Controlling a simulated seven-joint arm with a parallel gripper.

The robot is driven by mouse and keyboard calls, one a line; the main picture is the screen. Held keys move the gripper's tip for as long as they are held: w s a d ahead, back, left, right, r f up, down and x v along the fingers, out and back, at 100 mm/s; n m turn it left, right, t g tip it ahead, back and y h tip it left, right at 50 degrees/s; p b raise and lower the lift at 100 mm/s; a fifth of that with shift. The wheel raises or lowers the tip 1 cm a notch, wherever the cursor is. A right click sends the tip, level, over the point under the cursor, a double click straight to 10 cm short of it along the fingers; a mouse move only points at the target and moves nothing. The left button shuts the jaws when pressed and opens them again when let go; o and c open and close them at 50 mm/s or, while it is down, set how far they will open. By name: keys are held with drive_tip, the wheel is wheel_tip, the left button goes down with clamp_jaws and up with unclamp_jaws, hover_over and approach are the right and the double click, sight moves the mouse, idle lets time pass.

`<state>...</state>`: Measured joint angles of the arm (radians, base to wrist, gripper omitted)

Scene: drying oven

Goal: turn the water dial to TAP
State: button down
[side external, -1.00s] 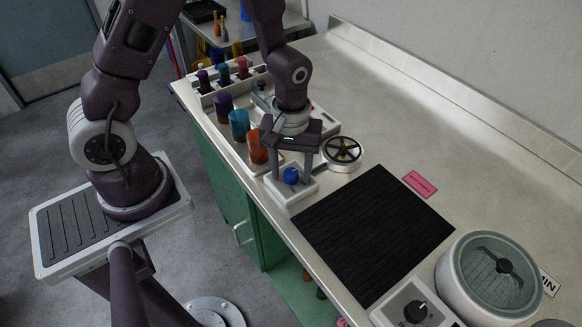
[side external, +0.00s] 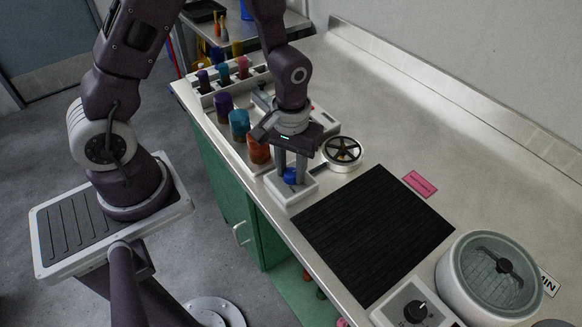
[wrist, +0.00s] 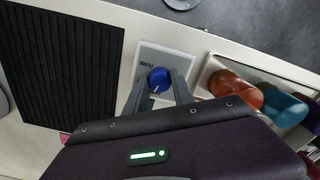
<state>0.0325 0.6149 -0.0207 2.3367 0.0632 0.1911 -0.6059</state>
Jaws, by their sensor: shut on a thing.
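The water dial is a small blue knob (side external: 290,176) on a pale square base plate (side external: 301,189) on the counter. In the wrist view the blue knob (wrist: 159,79) sits between the two grey fingers, and a dark label, partly legible, stands on the plate (wrist: 147,54) beside it. My gripper (side external: 291,178) points down over the plate, with its fingers shut on the knob. The fingers hide part of the knob, and its pointer setting cannot be read clearly. The word TAP is not legible in either view.
An orange jar (side external: 258,150), a teal jar (side external: 239,125) and a purple jar (side external: 223,107) stand in a tray close to my gripper. A round black-spoked wheel (side external: 342,151) is just right of it. A black ribbed mat (side external: 372,235) lies in front.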

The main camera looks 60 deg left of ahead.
sight(291, 172)
drive_tip(key=m, duration=0.4)
drive_tip(key=shift+m, duration=2.1)
drive_tip(key=c, duration=1.1)
unclamp_jaws()
wheel_tip(291, 172, up, 7)
drive_tip(key=shift+r, duration=0.1)
